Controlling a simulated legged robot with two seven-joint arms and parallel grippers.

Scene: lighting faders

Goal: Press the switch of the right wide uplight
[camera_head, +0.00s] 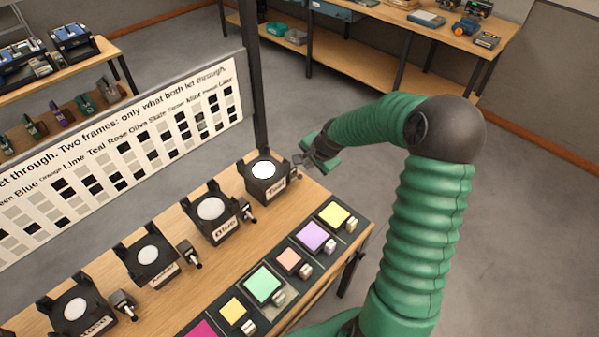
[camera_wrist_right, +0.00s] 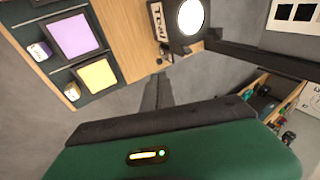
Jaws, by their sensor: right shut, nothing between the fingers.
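Several black uplights with round white tops stand in a row on the wooden bench. The rightmost, labelled Teal (camera_head: 262,170), has the brightest disc; it also shows in the wrist view (camera_wrist_right: 190,18). My right gripper (camera_head: 303,161) is shut and empty, just right of the Teal uplight. In the wrist view its fingers (camera_wrist_right: 157,92) point toward that switch; contact cannot be told.
Two more uplights, one (camera_head: 148,254) and another (camera_head: 77,308), continue to the left. Coloured tiles, including a yellow one (camera_head: 334,215), line the bench's front edge with small blocks. A chart board (camera_head: 120,165) and a dark post (camera_head: 257,90) stand behind.

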